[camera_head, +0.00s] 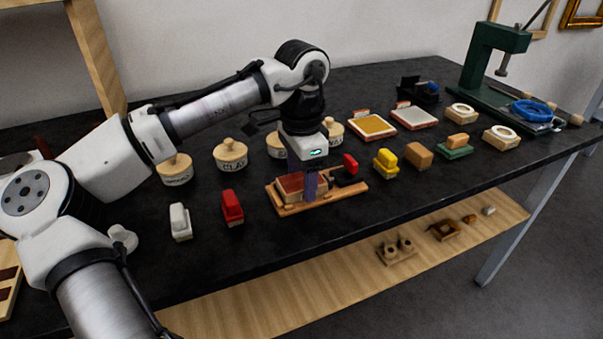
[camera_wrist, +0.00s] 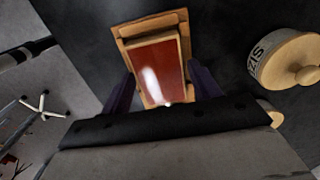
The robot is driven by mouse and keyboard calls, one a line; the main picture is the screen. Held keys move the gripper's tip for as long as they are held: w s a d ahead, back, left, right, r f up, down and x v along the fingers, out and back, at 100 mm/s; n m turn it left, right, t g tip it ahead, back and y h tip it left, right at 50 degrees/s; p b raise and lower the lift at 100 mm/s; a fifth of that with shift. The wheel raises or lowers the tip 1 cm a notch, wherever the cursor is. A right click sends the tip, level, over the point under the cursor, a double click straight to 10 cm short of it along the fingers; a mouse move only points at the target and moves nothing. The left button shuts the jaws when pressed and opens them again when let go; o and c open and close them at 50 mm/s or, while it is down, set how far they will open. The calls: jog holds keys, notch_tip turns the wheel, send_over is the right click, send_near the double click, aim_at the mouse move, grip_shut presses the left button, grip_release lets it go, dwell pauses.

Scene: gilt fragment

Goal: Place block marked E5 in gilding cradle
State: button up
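The cradle appears to be the wooden tray (camera_head: 345,192) in the middle of the bench. A wooden block with a red top (camera_head: 290,184) sits on its left part; in the wrist view its glossy red face (camera_wrist: 158,72) shows. My gripper (camera_head: 310,185) points down over the tray, its dark fingers apart on either side of the red-topped piece, as the wrist view (camera_wrist: 165,88) shows. I cannot tell whether the fingers touch it. No E5 marking is legible on any block.
A white block (camera_head: 180,222) and a red block (camera_head: 232,207) stand left of the tray. A yellow block (camera_head: 385,163) and a brown block (camera_head: 418,156) stand to its right. Lidded jars (camera_head: 230,154) stand behind. A green press (camera_head: 490,75) is at the far right.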

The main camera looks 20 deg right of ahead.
aim_at(301, 181)
jog(key=shift+o, duration=0.7)
jog(key=shift+r, duration=0.1)
notch_tip(301, 181, up, 12)
jog(key=p, duration=0.1)
dwell(2.0)
